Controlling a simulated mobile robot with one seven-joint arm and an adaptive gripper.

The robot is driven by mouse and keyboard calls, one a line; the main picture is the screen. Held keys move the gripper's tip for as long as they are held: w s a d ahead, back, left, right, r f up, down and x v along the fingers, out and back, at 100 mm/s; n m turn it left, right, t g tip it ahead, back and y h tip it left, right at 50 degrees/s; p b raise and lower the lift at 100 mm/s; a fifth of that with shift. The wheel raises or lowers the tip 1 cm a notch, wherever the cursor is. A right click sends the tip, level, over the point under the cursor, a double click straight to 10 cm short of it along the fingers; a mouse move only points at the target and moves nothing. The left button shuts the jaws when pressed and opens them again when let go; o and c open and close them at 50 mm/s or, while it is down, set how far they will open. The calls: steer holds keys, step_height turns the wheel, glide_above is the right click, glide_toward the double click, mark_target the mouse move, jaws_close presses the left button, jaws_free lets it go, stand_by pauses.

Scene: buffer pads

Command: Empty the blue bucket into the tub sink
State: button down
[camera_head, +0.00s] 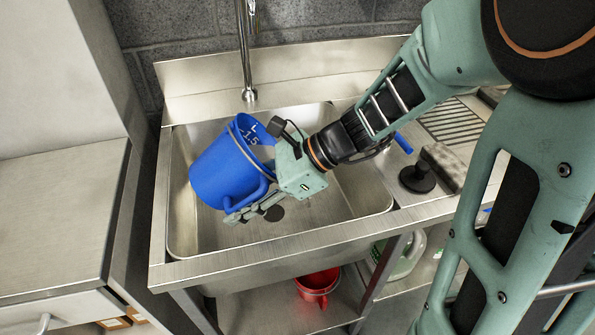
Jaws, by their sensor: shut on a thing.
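The blue bucket (219,173) is in my gripper (254,190), over the basin of the steel tub sink (228,258). The bucket is tilted, with its opening toward the upper right and its inner wall with markings partly showing. My gripper is shut on the bucket at its lower right side, by its handle. The gripper's far fingertip is hidden behind the bucket. What is inside the bucket cannot be seen. The drain shows in the basin floor beside the gripper.
A faucet (246,60) rises behind the basin. A black-based tool with a blue handle (417,178) and a grey block (446,166) stand on the right drainboard. A red bucket (318,284) sits on the shelf below. A steel counter (60,215) stands at the left.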

mark_target(255, 175)
steer(key=shift+w+d+r+y+b, duration=0.1)
steer(key=shift+d+r+y+b, duration=0.05)
steer(key=shift+r+y+b, duration=0.95)
stand_by(0.9)
steer(key=shift+d+r+y, duration=0.25)
steer(key=shift+r+y, duration=0.35)
steer(key=shift+y, duration=0.1)
stand_by(0.5)
steer(key=shift+w+d+r+m+g+y, duration=0.15)
steer(key=shift+d+r+y, duration=0.3)
steer(key=shift+d, duration=0.05)
steer(key=shift+w+d+r+m+g+y, duration=0.15)
steer(key=shift+d+r+y, duration=0.25)
steer(key=shift+d+y, duration=0.1)
stand_by(0.6)
steer(key=shift+d+r+g+y, duration=0.3)
steer(key=shift+d+r+y, duration=0.05)
steer(key=shift+r+y, duration=0.2)
stand_by(0.4)
